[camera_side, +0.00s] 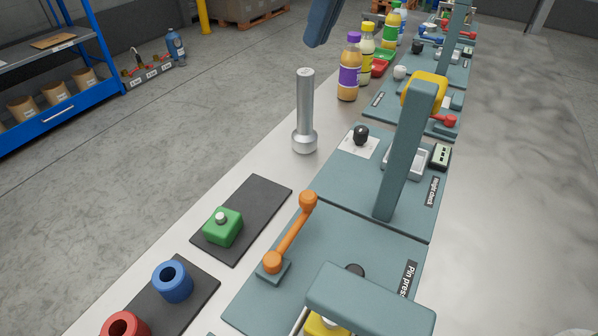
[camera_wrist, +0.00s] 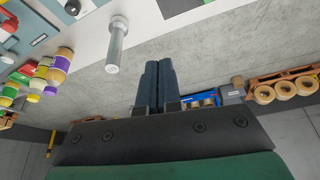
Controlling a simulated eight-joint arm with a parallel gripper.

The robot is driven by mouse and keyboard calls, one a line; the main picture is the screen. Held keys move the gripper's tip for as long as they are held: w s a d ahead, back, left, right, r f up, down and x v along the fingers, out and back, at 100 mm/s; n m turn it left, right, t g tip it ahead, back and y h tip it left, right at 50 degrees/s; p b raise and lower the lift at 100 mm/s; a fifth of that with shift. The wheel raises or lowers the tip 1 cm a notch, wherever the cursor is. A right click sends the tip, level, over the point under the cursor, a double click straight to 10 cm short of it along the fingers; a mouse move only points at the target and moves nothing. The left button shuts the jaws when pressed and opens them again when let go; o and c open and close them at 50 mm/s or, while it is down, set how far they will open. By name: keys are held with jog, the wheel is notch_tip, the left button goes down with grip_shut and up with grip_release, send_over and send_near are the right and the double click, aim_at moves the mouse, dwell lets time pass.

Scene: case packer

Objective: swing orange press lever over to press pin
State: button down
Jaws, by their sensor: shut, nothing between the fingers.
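The orange press lever (camera_side: 291,232) stands on a small grey block at the left of the pin press board (camera_side: 345,235). It tilts up to the right, with a round orange knob at its top end. The pin press frame (camera_side: 372,300) is at the bottom edge, with part of a yellow thing (camera_side: 322,326) under its arm. I cannot make out a pin. My gripper (camera_side: 317,42) hangs at the top of the side view, well beyond the lever and apart from it. In the wrist view its dark fingers (camera_wrist: 158,68) are together and empty. The lever does not show there.
A silver post (camera_side: 305,115) stands on the bench between my gripper and the lever; it also shows in the wrist view (camera_wrist: 117,45). A green block (camera_side: 222,226) and a blue ring (camera_side: 173,281) lie left of the lever. Several bottles (camera_side: 349,68) stand farther back.

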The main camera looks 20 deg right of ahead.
jog(key=a+f, duration=0.2)
jog(key=a, duration=0.2)
send_over(291, 229)
jog(key=w+d, duration=0.2)
jog(key=w, duration=0.3)
notch_tip(291, 229, down, 10)
jog(key=shift+w+a+f+n, duration=0.1)
jog(key=shift+n, duration=0.3)
jog(key=x, duration=0.9)
jog(key=shift+a+f, duration=0.1)
jog(key=shift+f, duration=0.5)
jog(key=shift+s+d, duration=0.55)
jog(key=shift+s, duration=0.25)
jog(key=shift+s+d, duration=0.6)
jog(key=shift+s, duration=0.25)
